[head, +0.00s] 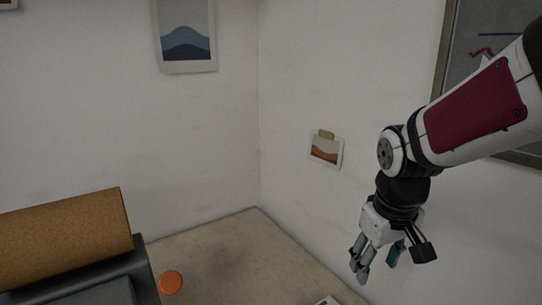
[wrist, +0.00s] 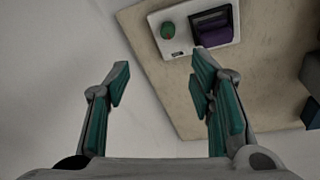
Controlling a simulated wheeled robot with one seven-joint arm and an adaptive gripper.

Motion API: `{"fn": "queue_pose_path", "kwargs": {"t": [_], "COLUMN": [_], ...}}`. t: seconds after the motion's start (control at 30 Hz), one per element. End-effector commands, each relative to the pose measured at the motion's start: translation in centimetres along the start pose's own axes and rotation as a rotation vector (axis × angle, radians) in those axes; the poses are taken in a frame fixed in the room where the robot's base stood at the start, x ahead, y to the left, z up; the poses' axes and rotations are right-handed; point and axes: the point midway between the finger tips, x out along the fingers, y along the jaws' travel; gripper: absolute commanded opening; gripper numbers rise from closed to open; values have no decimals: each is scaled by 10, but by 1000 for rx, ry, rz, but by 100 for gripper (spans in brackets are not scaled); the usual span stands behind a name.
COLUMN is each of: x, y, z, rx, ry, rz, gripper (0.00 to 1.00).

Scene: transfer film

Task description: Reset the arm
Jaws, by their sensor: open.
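My arm reaches in from the right in the head view and bends down at the wrist. My gripper (head: 374,266) hangs in front of the right-hand wall, pointing downward. In the wrist view my gripper (wrist: 158,82) shows two grey and teal fingers spread wide apart. Nothing is between the fingers, and they touch nothing that I can see.
A beige surface (head: 215,250) lies below, with an orange round thing (head: 171,283) near a black device with a brown roll (head: 65,238). A white tray (wrist: 176,45) holds a green round thing (wrist: 168,30) and a purple block (wrist: 215,35). Pictures hang on the walls.

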Motion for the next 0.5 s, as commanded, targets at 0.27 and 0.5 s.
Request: {"fn": "queue_pose_path", "kwargs": {"t": [0.27,0.5], "x": [-63,-96], "y": [-9,-20], "z": [45,88], "rx": [108,195], "ry": [130,235], "rz": [20,4], "gripper": [50,50]}}
